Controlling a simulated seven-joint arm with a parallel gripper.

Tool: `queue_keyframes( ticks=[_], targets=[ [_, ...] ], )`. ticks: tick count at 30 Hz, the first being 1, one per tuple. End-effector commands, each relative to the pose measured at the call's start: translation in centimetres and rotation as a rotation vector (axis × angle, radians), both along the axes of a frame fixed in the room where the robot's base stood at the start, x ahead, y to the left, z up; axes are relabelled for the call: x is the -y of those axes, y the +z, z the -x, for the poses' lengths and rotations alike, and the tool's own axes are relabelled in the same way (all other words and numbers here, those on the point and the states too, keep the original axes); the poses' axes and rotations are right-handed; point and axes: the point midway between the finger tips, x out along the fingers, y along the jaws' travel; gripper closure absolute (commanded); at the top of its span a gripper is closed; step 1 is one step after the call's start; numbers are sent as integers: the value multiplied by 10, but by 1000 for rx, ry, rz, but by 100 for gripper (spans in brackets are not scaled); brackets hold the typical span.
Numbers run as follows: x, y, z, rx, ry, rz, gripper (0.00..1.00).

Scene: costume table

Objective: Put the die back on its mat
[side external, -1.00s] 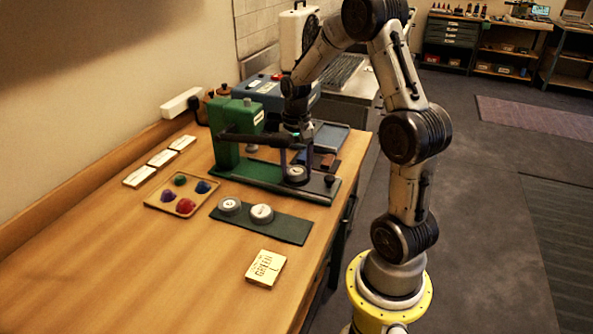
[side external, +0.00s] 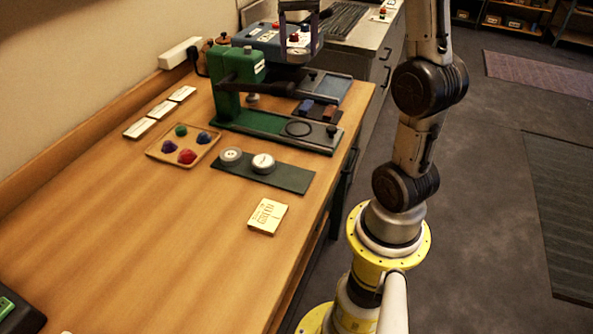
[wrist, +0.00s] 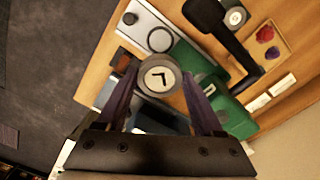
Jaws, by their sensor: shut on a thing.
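My gripper (wrist: 158,78) is shut on a round grey die (wrist: 158,75) with a dark tick-like mark on its pale face. The press's round seat (side external: 298,129) is empty. The dark green mat (side external: 293,180) lies in front of the press. Two round dies, one at left (side external: 230,155) and one near the middle (side external: 263,163), sit on it, and its right end is bare.
The press's black lever arm (side external: 265,88) reaches over its base. A tray of coloured pieces (side external: 155,155) is left of the mat. A card lettered GREEN (side external: 267,216) lies in front. Blue and brown blocks (side external: 318,110) stand behind the press.

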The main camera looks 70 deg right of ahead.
Motion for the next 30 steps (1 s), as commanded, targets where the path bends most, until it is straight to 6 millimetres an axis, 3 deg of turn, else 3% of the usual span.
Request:
queue_keyframes(
  ticks=[4,17,23,30],
  targets=[
    [0,31,-1,4,0,3,100],
    [-71,52,44,20,205,12,100],
    [-120,57,88,36,372,22,100],
    [-168,47,151,54,589,32,100]
  ],
)
